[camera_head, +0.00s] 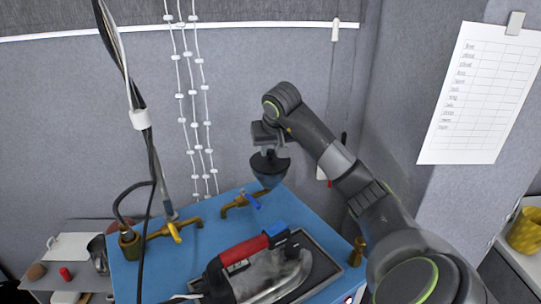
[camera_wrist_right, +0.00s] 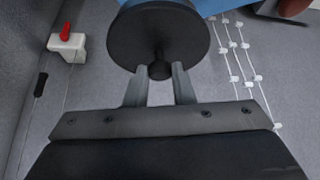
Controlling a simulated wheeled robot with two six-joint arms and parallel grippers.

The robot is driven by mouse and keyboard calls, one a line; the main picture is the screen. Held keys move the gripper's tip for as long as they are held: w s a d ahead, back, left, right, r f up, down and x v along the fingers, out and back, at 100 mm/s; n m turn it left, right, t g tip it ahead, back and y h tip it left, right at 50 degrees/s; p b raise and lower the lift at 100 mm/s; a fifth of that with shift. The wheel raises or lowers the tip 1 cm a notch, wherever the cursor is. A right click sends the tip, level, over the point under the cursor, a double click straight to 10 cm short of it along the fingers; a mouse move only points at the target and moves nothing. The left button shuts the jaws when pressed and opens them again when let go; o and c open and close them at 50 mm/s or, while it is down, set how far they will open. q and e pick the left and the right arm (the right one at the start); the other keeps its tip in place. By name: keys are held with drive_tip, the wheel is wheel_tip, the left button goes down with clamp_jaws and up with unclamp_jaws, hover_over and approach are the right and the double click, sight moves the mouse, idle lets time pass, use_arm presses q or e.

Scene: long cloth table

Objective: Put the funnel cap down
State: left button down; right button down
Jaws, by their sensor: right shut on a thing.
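The funnel cap is a dark round disc with a small knob in its middle, and it fills the upper middle of the right wrist view (camera_wrist_right: 150,32). My right gripper (camera_wrist_right: 159,84) is shut on the knob. In the head view my right gripper (camera_head: 270,147) points down with the dark cap (camera_head: 264,162) directly under it. My left gripper is not in view.
The blue table (camera_head: 185,266) carries a red-handled iron (camera_head: 265,270) on a dark tray, brass taps with yellow (camera_head: 175,232) and blue (camera_head: 251,200) handles, and a small brass piece (camera_head: 357,251). Hoses hang at the left. A white beaded string (camera_head: 190,95) hangs behind.

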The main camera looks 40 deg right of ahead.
sight(271, 152)
wheel_tip(271, 152, up, 5)
drive_tip(key=shift+r+b, duration=0.1)
drive_tip(key=shift+b, duration=0.25)
wheel_tip(271, 152, up, 3)
drive_tip(key=shift+a+f+p, duration=0.1)
drive_tip(key=shift+f+p, duration=0.05)
drive_tip(key=shift+p, duration=0.8)
drive_tip(key=shift+r+p, duration=0.55)
drive_tip(key=shift+f, duration=0.1)
